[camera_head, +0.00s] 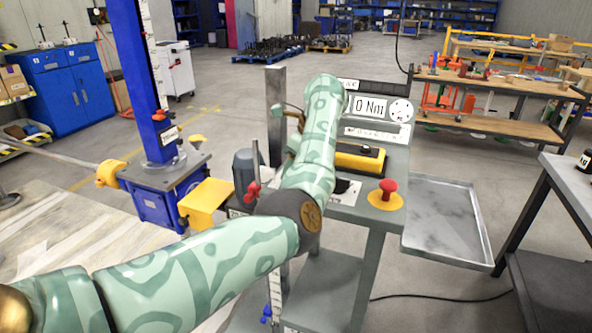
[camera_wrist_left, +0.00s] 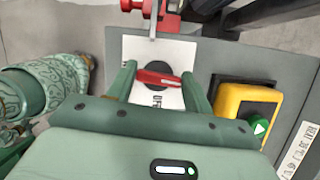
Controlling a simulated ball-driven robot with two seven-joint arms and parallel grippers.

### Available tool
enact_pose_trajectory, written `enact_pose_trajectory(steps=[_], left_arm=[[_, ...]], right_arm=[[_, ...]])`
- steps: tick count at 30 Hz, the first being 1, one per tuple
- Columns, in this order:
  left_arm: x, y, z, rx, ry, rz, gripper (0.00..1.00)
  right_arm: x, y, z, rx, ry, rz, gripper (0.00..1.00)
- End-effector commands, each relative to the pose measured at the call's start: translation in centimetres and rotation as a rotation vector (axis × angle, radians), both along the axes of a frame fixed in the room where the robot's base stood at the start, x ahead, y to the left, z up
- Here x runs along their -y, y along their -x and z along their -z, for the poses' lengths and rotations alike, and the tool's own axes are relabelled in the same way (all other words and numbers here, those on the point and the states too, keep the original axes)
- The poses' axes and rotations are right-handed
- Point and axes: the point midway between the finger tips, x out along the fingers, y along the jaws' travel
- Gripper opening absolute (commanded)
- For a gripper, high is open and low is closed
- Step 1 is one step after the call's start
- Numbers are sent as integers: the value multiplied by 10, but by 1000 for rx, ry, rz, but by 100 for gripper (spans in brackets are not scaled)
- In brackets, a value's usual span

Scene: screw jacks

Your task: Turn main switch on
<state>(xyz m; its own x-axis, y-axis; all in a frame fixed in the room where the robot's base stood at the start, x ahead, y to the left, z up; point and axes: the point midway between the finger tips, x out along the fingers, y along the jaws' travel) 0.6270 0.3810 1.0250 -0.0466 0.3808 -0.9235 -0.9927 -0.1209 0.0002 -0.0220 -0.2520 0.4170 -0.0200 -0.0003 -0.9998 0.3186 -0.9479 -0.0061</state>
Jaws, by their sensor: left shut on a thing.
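The main switch (camera_wrist_left: 157,78) has a red handle on a round black disc, set on a white plate (camera_wrist_left: 133,46) in the left wrist view. Its handle lies roughly crosswise in that picture, slightly tilted. My left gripper (camera_wrist_left: 160,82) has one finger at each end of the red handle and is shut on it. Lettering below the disc is partly hidden. In the head view my patterned left arm covers the gripper and the handle; only part of the white and black switch plate (camera_head: 345,191) shows beside it. My right gripper is not in view.
A red mushroom button (camera_head: 388,187) on yellow stands right of the switch. A yellow control box (camera_head: 359,158) lies behind, with a 0 Nm display (camera_head: 371,106) beyond. A red clamp (camera_wrist_left: 150,8) is near the switch plate. An empty grey tray (camera_head: 447,222) is at right.

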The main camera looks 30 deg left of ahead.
Motion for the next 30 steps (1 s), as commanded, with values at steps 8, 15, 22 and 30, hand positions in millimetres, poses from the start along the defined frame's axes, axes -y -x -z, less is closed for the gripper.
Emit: enact_pose_trajectory(steps=[8,15,22,30], left_arm=[[1,-1,1,0,2,-103,28],[1,-1,0,2,3,-131,28],[1,0,0,2,3,-131,28],[0,0,0,2,3,-131,73]], right_arm=[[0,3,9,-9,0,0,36],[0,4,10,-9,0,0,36],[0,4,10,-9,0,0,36],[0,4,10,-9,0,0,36]])
